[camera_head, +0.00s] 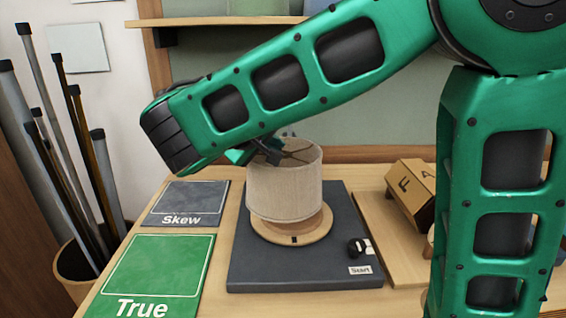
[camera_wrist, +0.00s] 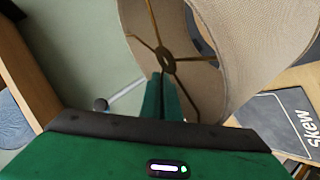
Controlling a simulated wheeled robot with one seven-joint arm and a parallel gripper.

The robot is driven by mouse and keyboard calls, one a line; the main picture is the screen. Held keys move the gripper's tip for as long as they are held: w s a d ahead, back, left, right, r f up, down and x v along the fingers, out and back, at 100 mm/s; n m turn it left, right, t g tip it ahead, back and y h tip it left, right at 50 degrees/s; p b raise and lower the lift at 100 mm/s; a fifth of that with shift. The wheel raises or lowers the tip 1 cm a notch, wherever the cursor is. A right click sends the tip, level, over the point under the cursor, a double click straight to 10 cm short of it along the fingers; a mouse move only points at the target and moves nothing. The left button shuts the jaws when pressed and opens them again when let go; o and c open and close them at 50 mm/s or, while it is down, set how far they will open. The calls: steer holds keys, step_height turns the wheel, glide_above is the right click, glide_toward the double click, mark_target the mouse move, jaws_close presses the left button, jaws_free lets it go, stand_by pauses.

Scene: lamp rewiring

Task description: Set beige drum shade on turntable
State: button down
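The beige drum shade (camera_head: 285,183) is upright over the round wooden disc of the turntable (camera_head: 303,238). The disc's front rim shows below it; I cannot tell whether they touch. My gripper (camera_head: 270,152) reaches in at the shade's open top. In the wrist view, the shade (camera_wrist: 240,50) shows its inside and dark metal spokes meeting at a ring. The fingers of my gripper (camera_wrist: 163,82) are close together at a spoke beside this ring, shut on the shade's frame. The turntable's dark base carries a black knob and a "Start" label.
A grey "Skew" mat (camera_head: 187,200) and a green "True" mat (camera_head: 150,275) lie left of the turntable. A cardboard box (camera_head: 412,190) stands on a wooden board at the right. Upright tubes (camera_head: 45,150) fill a bin at far left. A shelf (camera_head: 210,21) runs behind.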

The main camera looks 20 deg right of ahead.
mark_target(288, 162)
steer(key=d, duration=0.1)
steer(key=w+d+f, duration=0.1)
steer(key=d+f, duration=0.1)
steer(key=shift+w+f, duration=0.1)
steer(key=shift+w, duration=0.2)
steer(key=shift+a+f, duration=0.1)
steer(key=shift+f, duration=1.75)
steer(key=shift+f, duration=0.5)
steer(key=c, duration=2)
jaws_free()
steer(key=shift+f, duration=0.1)
steer(key=shift+r, duration=0.2)
steer(key=v, duration=1.2)
steer(key=shift+r, duration=0.45)
